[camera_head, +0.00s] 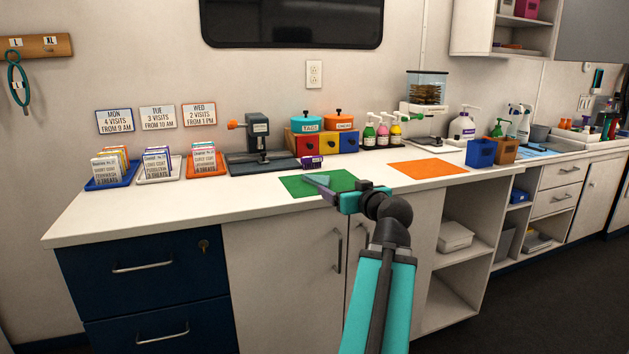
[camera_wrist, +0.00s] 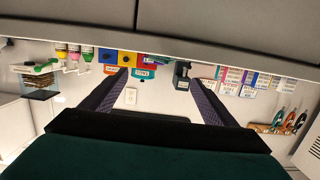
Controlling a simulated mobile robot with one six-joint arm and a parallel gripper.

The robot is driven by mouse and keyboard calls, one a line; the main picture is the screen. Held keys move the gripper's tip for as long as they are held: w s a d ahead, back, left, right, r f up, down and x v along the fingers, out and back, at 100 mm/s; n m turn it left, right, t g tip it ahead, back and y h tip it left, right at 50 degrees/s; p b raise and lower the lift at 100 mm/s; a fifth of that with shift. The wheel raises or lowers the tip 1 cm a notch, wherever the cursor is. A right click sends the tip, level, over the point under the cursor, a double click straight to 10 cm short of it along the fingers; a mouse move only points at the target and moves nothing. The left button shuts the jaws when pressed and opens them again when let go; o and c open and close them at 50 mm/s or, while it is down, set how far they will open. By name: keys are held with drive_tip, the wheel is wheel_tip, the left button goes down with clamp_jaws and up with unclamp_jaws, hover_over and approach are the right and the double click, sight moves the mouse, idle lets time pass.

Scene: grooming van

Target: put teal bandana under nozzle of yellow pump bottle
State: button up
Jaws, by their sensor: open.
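The yellow pump bottle (camera_head: 396,131) stands at the back of the counter, at the right end of a row beside a pink and a green one. It also shows in the upside-down wrist view (camera_wrist: 61,48). My gripper (camera_head: 323,190) is over the green mat, in front and to the left of the bottles. In the wrist view my gripper (camera_wrist: 161,78) is open with nothing between the fingers. A pale grey-teal flat shape (camera_head: 317,179) shows by the fingertips over the green mat; I cannot tell whether it is the teal bandana or part of a finger.
The green mat (camera_head: 296,187) and an orange mat (camera_head: 428,169) lie on the white counter. A small purple block (camera_head: 312,162) is behind the green mat. Coloured drawers (camera_head: 330,144), a dark press (camera_head: 258,140) and a treat dispenser (camera_head: 426,95) stand along the wall.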

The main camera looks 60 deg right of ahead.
sight(321, 180)
drive_tip(key=shift+w+a, duration=0.1)
drive_tip(key=shift+w, duration=0.15)
drive_tip(key=x, duration=0.2)
drive_tip(key=p+x, duration=0.1)
drive_tip(key=shift+r, duration=0.2)
drive_tip(key=p+x, duration=0.1)
drive_tip(key=p, duration=0.6)
drive_tip(key=shift+w+d+r+p, duration=0.1)
drive_tip(key=shift+w+d+p, duration=0.2)
drive_tip(key=shift+d+p, duration=0.05)
idle(0.4)
drive_tip(key=p, duration=0.8)
drive_tip(key=shift+w+d+f, duration=0.15)
drive_tip(key=shift+w+f, duration=0.1)
drive_tip(key=shift+w, duration=0.1)
drive_tip(key=shift+x, duration=1.5)
